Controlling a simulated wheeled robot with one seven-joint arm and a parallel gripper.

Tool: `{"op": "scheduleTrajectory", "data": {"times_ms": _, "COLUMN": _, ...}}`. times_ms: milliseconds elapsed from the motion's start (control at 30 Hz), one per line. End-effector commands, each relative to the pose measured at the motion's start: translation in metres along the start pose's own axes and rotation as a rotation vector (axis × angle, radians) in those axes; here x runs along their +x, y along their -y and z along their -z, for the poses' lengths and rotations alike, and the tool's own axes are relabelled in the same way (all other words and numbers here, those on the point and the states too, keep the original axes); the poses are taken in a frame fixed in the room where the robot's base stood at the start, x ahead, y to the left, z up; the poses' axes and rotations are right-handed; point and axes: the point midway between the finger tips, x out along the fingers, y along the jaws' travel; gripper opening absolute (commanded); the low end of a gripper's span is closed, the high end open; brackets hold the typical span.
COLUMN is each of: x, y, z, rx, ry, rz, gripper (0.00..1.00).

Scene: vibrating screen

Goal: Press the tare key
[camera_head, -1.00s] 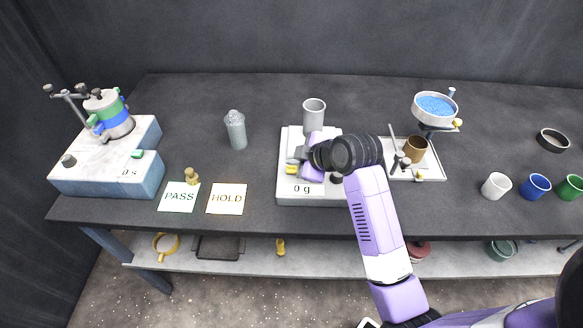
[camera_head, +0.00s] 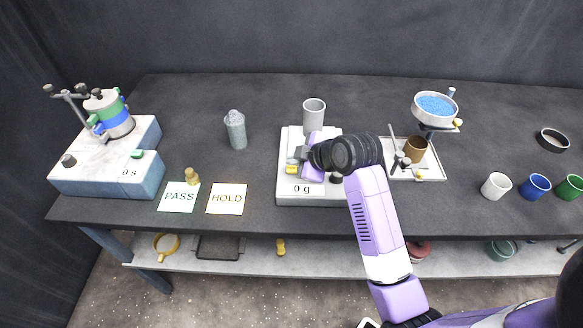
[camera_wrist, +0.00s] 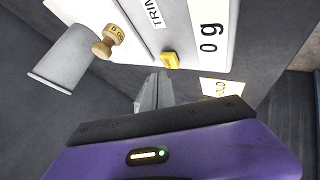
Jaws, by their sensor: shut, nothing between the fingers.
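The white scale (camera_head: 287,187) stands at the middle of the table, its display (camera_head: 302,189) reading 0 g. A small yellow key (camera_head: 291,170) sits on its top near the left front; it also shows in the wrist view (camera_wrist: 170,60). I cannot read its lettering clearly. My gripper (camera_head: 297,157) is shut and empty, with its fingertips over the scale's left part, close to the yellow key. In the wrist view the fingertips (camera_wrist: 154,78) end just beside the key. I cannot tell whether they touch it.
A grey cup (camera_head: 314,118) stands at the back of the scale. In the wrist view a wooden knob (camera_wrist: 107,41) sits near a TRIM label. PASS (camera_head: 179,197) and HOLD (camera_head: 227,199) cards lie to the left. A tray (camera_head: 434,170) is at the right.

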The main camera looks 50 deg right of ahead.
Motion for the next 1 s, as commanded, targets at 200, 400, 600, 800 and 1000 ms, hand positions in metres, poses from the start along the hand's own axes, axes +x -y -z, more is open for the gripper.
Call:
{"op": "scheduleTrajectory", "data": {"times_ms": 200, "x": 0.0048, "y": 0.0039, "z": -0.0035, "rx": 0.0, "ry": 0.0, "rz": 0.001, "gripper": 0.0}}
{"op": "scheduleTrajectory", "data": {"times_ms": 400, "x": 0.0057, "y": 0.0043, "z": -0.0043, "rx": 0.0, "ry": 0.0, "rz": 0.001, "gripper": 0.0}}
{"op": "scheduleTrajectory", "data": {"times_ms": 600, "x": 0.0058, "y": 0.0044, "z": -0.0043, "rx": 0.0, "ry": 0.0, "rz": 0.0, "gripper": 0.0}}
{"op": "scheduleTrajectory", "data": {"times_ms": 800, "x": 0.0069, "y": 0.0052, "z": -0.0051, "rx": 0.0, "ry": 0.0, "rz": 0.001, "gripper": 0.0}}
{"op": "scheduleTrajectory", "data": {"times_ms": 1000, "x": 0.0084, "y": 0.0063, "z": -0.0062, "rx": 0.0, "ry": 0.0, "rz": 0.0, "gripper": 0.0}}
